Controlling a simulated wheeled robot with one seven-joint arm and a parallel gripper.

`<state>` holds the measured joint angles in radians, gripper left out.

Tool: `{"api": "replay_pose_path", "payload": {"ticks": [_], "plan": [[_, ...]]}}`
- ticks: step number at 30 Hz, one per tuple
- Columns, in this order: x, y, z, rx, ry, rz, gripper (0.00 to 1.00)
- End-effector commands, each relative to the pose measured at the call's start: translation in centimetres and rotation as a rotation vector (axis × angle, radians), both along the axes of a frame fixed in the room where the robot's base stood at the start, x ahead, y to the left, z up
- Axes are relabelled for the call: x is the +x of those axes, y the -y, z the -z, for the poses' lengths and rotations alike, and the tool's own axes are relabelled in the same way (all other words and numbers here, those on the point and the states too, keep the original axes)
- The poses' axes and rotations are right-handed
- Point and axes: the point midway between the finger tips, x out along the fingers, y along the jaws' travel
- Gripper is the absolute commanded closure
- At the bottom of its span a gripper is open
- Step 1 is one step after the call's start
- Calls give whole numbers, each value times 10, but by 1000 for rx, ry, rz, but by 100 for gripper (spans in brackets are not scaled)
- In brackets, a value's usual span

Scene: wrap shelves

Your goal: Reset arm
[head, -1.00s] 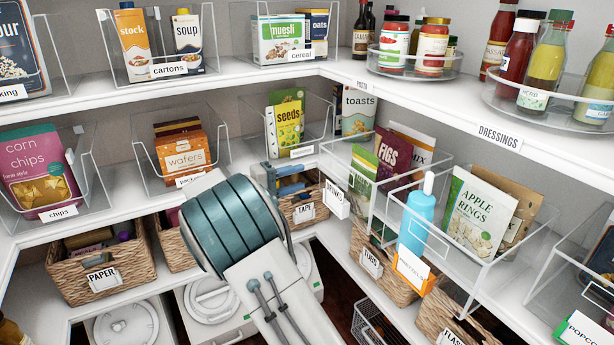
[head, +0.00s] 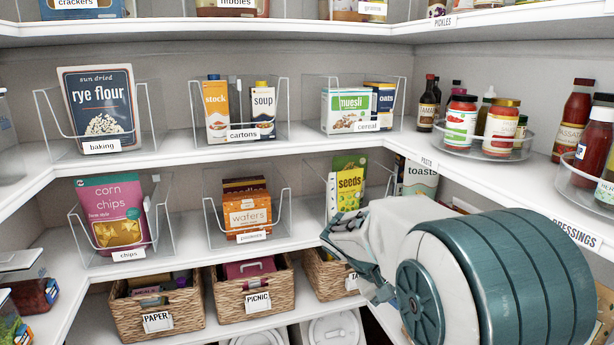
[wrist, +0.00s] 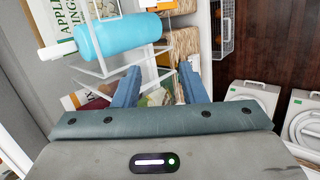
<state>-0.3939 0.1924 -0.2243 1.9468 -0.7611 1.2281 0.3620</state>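My gripper (wrist: 158,84) shows in the wrist view with its two blue fingers apart and nothing between them. Past the fingers are clear bins and packets on a shelf. A blue bottle (wrist: 118,36) with a white nozzle lies across the upper left of the wrist view, beyond the left finger and apart from it.
Clear bins with wafers (head: 247,212), corn chips (head: 113,213) and seeds (head: 347,186) stand on the middle shelf. Baskets labelled paper (head: 157,308) and picnic (head: 253,292) stand below. Turntables of sauce jars (head: 478,128) are at the right. White lidded containers (wrist: 252,98) are low down.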

Motion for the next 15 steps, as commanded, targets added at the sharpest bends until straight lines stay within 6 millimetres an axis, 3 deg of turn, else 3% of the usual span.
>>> {"api": "replay_pose_path", "payload": {"ticks": [1,6,15], "plan": [[-19,3,-8,74,5,15,62],[-74,-6,-14,308,32,39,62],[-156,-39,-25,636,158,63,62]]}}
